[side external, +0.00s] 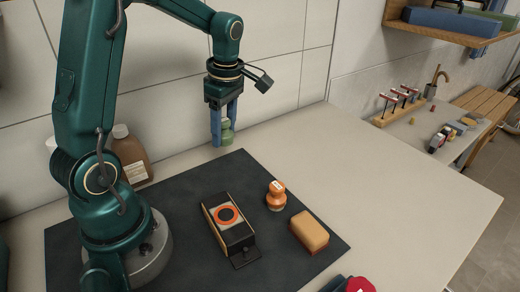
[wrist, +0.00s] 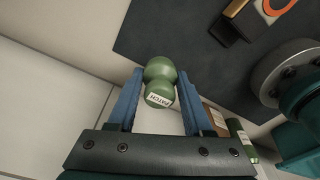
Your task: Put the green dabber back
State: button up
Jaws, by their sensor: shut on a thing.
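The green dabber (side external: 227,133) has a rounded, two-lobed body. It is between the blue fingers of my gripper (side external: 223,141), which is shut on it. In the side view they are in front of the tiled wall, beyond the back edge of the dark mat (side external: 180,187), and appear to be above the counter. In the wrist view the green dabber (wrist: 160,73) sits between the blue fingertips (wrist: 160,76), with a white label reading PATCH facing the camera. An orange dabber (side external: 276,197) with a white label stands upright on the mat.
A black box with an orange ring (side external: 228,224) and an orange-tan sponge (side external: 309,232) lie on the mat. A brown bottle (side external: 131,158) stands near the wall by my arm. A red-ended object (side external: 358,285) is at the front edge. The counter (side external: 390,185) right of the mat is clear.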

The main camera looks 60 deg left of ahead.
send_over(251, 172)
jog(key=f, duration=0.3)
jog(key=shift+d+f, duration=0.25)
jog(key=shift+f, duration=2.1)
jog(key=shift+f, duration=0.1)
jog(key=o, duration=1.2)
